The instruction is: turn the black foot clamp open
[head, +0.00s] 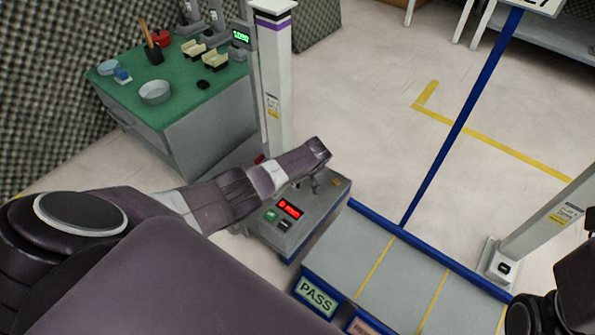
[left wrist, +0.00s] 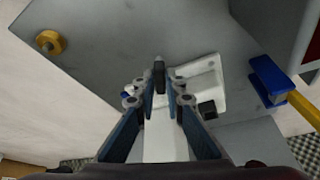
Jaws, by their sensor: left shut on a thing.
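My left gripper (left wrist: 160,98) is shut on a narrow dark upright piece (left wrist: 159,76), which looks like the black foot clamp's handle. The piece stands between the two blue-grey fingers over a white base plate (left wrist: 205,80) on a grey surface. In the head view my left gripper (head: 314,184) is a small dark shape under my wrist, over the top of a grey machine (head: 325,210). My own wrist hides most of the clamp there. Part of my right arm shows at the lower right edge, but its fingers are not seen.
The grey machine carries a red display (head: 289,208) and a green button (head: 270,215). A white post (head: 275,90) stands behind it. A blue-edged tray with a PASS label (head: 316,297) is at its right. In the wrist view a yellow knob (left wrist: 50,43) and a blue bracket (left wrist: 268,80) are nearby.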

